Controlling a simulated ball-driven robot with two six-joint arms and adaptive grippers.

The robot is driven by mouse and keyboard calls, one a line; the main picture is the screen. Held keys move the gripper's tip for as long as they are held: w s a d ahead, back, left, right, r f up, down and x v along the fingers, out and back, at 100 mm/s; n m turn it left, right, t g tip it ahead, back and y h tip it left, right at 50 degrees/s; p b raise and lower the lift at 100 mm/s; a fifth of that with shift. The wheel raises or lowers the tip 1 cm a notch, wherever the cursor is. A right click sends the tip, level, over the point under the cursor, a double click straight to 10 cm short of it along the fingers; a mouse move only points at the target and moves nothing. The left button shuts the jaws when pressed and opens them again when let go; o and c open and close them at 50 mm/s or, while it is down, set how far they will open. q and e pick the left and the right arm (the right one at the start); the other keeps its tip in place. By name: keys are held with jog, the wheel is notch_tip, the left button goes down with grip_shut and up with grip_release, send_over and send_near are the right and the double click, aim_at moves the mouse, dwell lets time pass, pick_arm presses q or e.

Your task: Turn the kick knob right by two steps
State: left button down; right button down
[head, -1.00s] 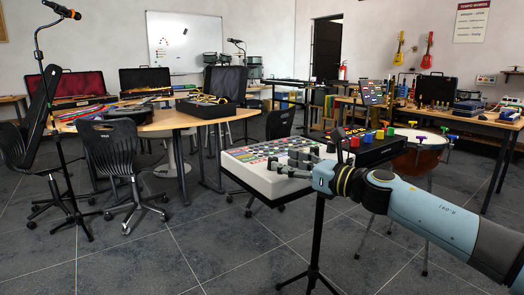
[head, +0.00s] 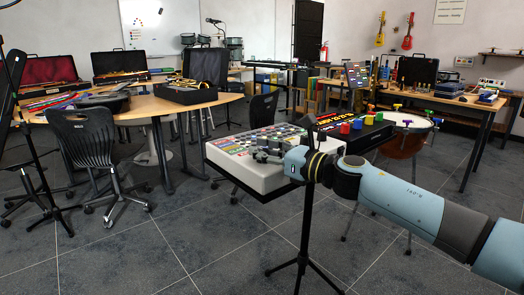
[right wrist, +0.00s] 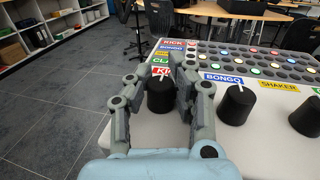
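The kick knob (right wrist: 160,97) is a short black cylinder with a white mark at its top. My right gripper (right wrist: 161,80) reaches over the panel with one finger on each side of this knob. The fingers lie close against its sides and look shut on it. In the head view my right gripper (head: 266,150) is low over the console's near edge, and the knob is hidden there. My left gripper is not in view.
A black knob (right wrist: 236,105) beside the bongo label stands just right of my right finger, with another black knob (right wrist: 306,117) farther right. Rows of pads (right wrist: 250,62) lie behind.

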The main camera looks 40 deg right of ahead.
jog(key=shift+w, duration=0.1)
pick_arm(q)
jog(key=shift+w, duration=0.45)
pick_arm(e)
jog(key=shift+a, duration=0.1)
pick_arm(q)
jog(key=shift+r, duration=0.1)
